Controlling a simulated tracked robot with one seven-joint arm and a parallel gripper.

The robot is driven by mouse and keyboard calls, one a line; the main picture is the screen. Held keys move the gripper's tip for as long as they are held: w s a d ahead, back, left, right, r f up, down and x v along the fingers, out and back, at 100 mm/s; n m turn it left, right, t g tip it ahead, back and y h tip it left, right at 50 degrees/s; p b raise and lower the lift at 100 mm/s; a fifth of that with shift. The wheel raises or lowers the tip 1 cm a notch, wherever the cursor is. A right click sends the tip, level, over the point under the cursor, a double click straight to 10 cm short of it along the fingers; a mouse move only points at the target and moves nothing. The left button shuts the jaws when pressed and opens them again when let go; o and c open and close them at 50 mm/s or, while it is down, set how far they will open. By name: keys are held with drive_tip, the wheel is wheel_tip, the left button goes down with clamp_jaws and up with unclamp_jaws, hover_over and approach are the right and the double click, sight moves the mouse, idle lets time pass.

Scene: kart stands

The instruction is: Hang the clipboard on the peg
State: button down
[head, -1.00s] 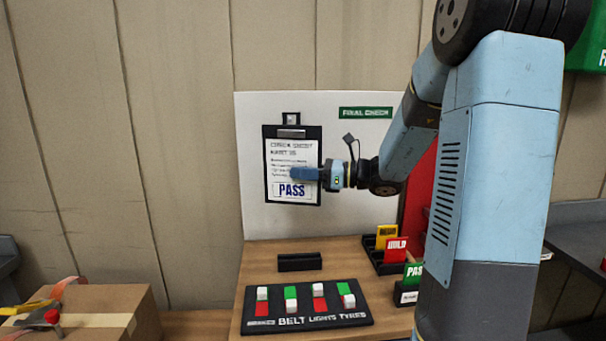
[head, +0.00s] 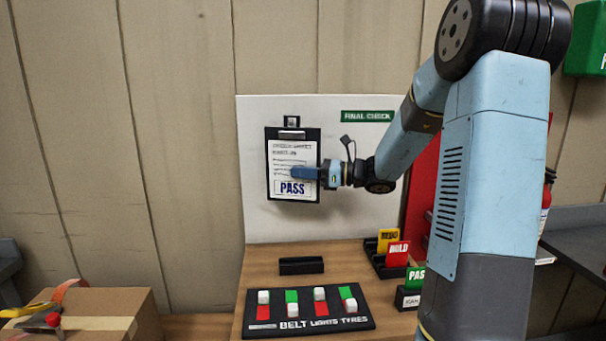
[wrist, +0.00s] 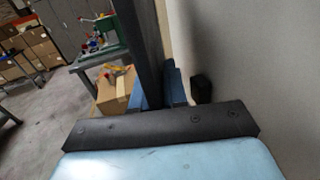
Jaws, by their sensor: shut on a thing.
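The clipboard (head: 272,190) is black, with a metal clip and a white sheet reading PASS. It is upright in front of the white board in the head view. My gripper (head: 303,173) comes from the right and is shut on it, its blue fingers across the sheet. In the wrist view the clipboard (wrist: 148,45) is a dark upright strip edge-on, a narrow gap from the board.
The white board (head: 352,215) stands against the wall. Below it, the wooden table (head: 258,263) holds a black switch panel (head: 310,312), a low black block (head: 301,266) and card holders at right. A cardboard box (head: 95,305) with tools stands at left.

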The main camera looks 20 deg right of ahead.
drive_tip(key=shift+w+d+f, duration=0.1)
drive_tip(key=shift+w+f, duration=0.05)
drive_tip(key=shift+w, duration=0.4)
drive_tip(key=shift+w+d+f, duration=0.15)
drive_tip(key=shift+w+f, duration=0.05)
drive_tip(key=shift+w, duration=0.4)
drive_tip(key=shift+w+d+f, duration=0.1)
drive_tip(key=shift+w+f, duration=0.05)
drive_tip(key=shift+w, duration=0.4)
drive_tip(key=shift+d, duration=0.1)
drive_tip(key=c, duration=1.1)
unclamp_jaws()
drive_tip(key=shift+w, duration=0.1)
drive_tip(key=v, duration=1.3)
drive_tip(key=shift+s+d+f, duration=0.1)
drive_tip(key=shift+s+d, duration=0.15)
drive_tip(key=shift+s, duration=0.05)
